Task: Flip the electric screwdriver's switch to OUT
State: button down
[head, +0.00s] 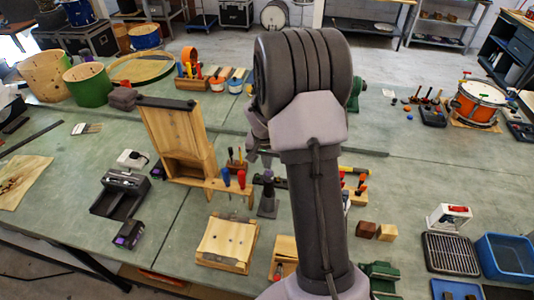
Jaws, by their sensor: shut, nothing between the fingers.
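A dark upright tool with a wide foot (268,198) stands on the bench just left of my arm. It may be the electric screwdriver, but it is too small to be sure. Its switch and any OUT marking cannot be made out. My gripper (262,152) shows only in part, at the left side of my arm. It is shut and empty, above and behind the dark tool in the picture. My arm hides the bench behind it.
A wooden rack with screwdrivers (228,186) is left of the dark tool. A blue bin (507,258) is at right.

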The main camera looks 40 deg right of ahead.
aim_at(267, 176)
jog(key=shift+s+a+f, duration=0.1)
jog(key=shift+f, duration=0.6)
jog(key=shift+s+a+f, duration=0.1)
jog(key=shift+f, duration=0.6)
jog(key=shift+s+a+f+b, duration=0.15)
jog(key=shift+f+b, duration=0.4)
jog(key=shift+b, duration=0.6)
jog(key=shift+r, duration=0.2)
jog(key=shift+w+d+r+p, duration=0.3)
jog(key=shift+w+d+p, duration=0.15)
jog(key=shift+w+d, duration=0.15)
jog(key=shift+s, duration=0.1)
